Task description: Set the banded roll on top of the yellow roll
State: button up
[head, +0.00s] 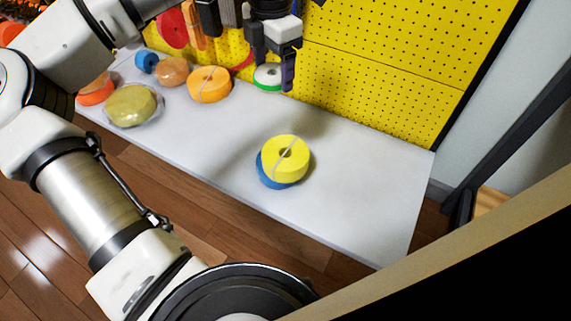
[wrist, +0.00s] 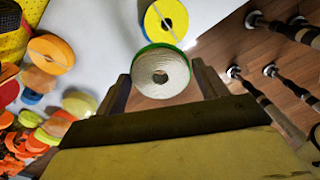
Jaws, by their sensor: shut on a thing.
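The banded roll (head: 266,77), cream-white with a green edge, is held in my gripper (head: 273,70). In the wrist view the roll (wrist: 150,83) sits between my two fingers, its round face and centre hole showing. The yellow roll (head: 292,147) lies flat on a blue roll (head: 270,181) on the white table, with a pale strip across its top. In the head view my gripper is above the table, behind and slightly left of that stack. The yellow roll (wrist: 178,14) also shows in the wrist view, beyond the held roll.
A yellow perforated wall panel (head: 400,60) stands along the table's back. Orange (head: 209,85), tan (head: 172,71), blue (head: 147,62) and olive (head: 131,105) rolls lie on the left part of the table. The white table (head: 360,190) is clear around the stack.

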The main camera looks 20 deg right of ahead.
jog(key=shift+s+d+f, duration=0.1)
jog(key=shift+d+f, duration=0.2)
jog(key=shift+f, duration=0.15)
notch_tip(320, 180, down, 20)
jog(key=b, duration=0.8)
jog(key=shift+d+r, duration=0.1)
jog(key=shift+o, duration=1.1)
jog(key=o, duration=0.5)
jog(key=shift+c, duration=0.2)
